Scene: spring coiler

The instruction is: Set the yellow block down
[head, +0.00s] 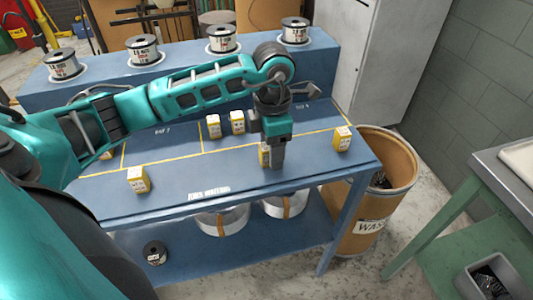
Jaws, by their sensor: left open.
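A yellow block (264,157) with a pale printed label stands on the blue bench top (220,178). My left gripper (277,163) points down right in front of it and hides part of it. The left gripper is open; I cannot tell whether its fingers touch the block. Similar yellow blocks stand at the front left (138,180), at the right end (342,139) and as a pair (213,126) at the back middle. Another is partly hidden behind my left arm (105,155). My right gripper is out of view.
Several wire spools (142,50) stand on the raised back shelf. Yellow lines divide the bench top into bays. A waste drum (378,195) stands at the right end, with a green-framed table (480,165) beyond. Bare bench lies between the front-left block and my gripper.

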